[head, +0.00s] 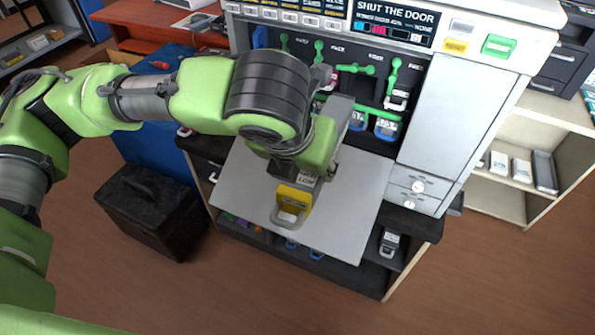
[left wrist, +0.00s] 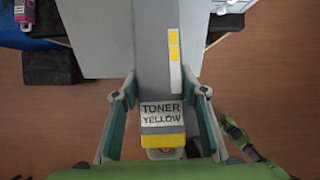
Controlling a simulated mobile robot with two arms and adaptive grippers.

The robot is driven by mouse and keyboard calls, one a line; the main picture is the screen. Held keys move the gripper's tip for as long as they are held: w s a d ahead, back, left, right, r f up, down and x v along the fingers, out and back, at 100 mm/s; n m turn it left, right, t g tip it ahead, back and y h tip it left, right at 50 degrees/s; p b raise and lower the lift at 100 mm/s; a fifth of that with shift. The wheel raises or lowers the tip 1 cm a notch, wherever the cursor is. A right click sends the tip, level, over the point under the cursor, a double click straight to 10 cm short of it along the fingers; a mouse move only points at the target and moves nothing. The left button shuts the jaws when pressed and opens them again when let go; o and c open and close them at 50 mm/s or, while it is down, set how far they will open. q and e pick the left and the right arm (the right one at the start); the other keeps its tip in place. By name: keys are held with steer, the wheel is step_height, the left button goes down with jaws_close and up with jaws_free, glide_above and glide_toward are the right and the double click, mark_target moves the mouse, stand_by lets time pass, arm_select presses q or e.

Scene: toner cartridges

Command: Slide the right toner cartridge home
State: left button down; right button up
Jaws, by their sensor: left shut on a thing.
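My left gripper (left wrist: 163,92) is shut on a grey toner cartridge (left wrist: 157,60) labelled TONER YELLOW, with one finger on each side. In the head view the cartridge's yellow handle end (head: 291,203) sticks out below my wrist, over the open grey door panel (head: 350,215). The cartridge's far end points toward the printer (head: 420,130); my arm hides much of it, so I cannot tell if it is in a slot. The printer's dark bay shows green latches (head: 394,76), and blue-handled cartridges (head: 386,126) sit low in it. My right gripper is out of view.
The display (head: 396,22) reads SHUT THE DOOR. A black case (head: 150,208) stands on the floor at left. More cartridges lie on the dark shelf under the door, including a grey one (head: 389,243). A pale shelf unit (head: 545,150) stands at right.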

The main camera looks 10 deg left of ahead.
arm_select(q)
steer(key=shift+w+d+r+m, duration=0.15)
steer(key=shift+r+m, duration=0.05)
steer(key=shift+m, duration=0.1)
steer(key=shift+w+d+f+b, duration=0.2)
steer(key=shift+w+f+b, duration=0.05)
steer(key=shift+w+b, duration=0.3)
steer(key=shift+w+d+f+b, duration=0.25)
steer(key=shift+w+b, duration=0.15)
steer(key=shift+w, duration=0.3)
steer(key=shift+w+d+f+b, duration=0.2)
steer(key=shift+w+b, duration=0.3)
steer(key=shift+w, duration=0.1)
steer(key=shift+w+d+f+b, duration=0.2)
steer(key=shift+w+b, duration=0.15)
steer(key=shift+w, duration=0.25)
steer(key=shift+w+d+f+b, duration=0.15)
steer(key=shift+w+b, duration=0.2)
steer(key=shift+w, duration=0.2)
steer(key=shift+w+d+f+b, duration=0.1)
steer(key=shift+w+d+b, duration=0.1)
steer(key=shift+w+b, duration=0.3)
steer(key=shift+w+d, duration=0.2)
steer(key=shift+w, duration=0.4)
steer(key=shift+r+p, duration=0.1)
steer(key=shift+p, duration=0.25)
steer(key=shift+s+a, duration=0.1)
